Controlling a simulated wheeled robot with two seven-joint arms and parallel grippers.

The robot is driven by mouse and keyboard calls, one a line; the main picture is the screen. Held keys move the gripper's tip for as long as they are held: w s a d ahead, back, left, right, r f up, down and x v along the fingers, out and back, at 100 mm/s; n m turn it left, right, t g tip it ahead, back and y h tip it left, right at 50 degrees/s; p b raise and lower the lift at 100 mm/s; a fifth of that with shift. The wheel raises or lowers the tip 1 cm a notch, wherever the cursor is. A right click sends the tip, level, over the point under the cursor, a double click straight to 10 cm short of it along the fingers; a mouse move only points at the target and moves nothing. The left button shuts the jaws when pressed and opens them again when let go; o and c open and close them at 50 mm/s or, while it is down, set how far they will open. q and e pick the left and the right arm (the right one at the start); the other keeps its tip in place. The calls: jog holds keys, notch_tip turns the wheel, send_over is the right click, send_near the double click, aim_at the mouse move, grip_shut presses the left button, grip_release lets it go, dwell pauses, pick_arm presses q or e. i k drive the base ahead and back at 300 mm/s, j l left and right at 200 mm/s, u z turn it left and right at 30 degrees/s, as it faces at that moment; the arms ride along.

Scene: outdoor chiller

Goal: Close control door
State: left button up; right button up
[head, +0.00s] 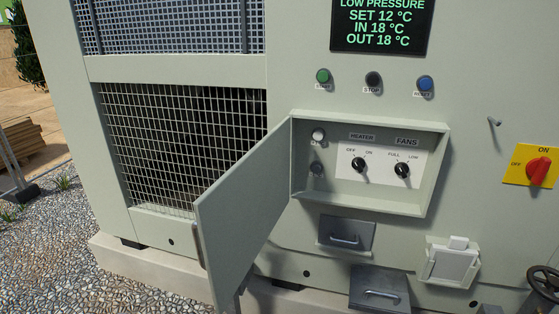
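The control door (244,220) is a pale grey-green panel, hinged at the left side of the control box (437,178). It stands open, swung outward and to the left, with a handle (199,246) near its free left edge. Inside the box a white panel (381,163) carries a heater knob (359,164) and a fans knob (402,170). Two small round fittings sit at the box's left. Neither gripper can be made out clearly; a small grey piece at the bottom edge below the door is too little to identify.
Above the box are green (323,76), black (373,79) and blue (425,83) buttons. Below are two metal flaps with handles (346,234) and a white cover (452,262). A red switch (538,171) and a dark handwheel (545,282) are at right. Gravel (50,255) lies left.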

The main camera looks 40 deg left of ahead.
aim_at(235, 218)
jog(key=k+j+u, duration=0.25)
jog(key=j, duration=0.65)
jog(key=j+u, duration=0.2)
jog(key=j, duration=0.7)
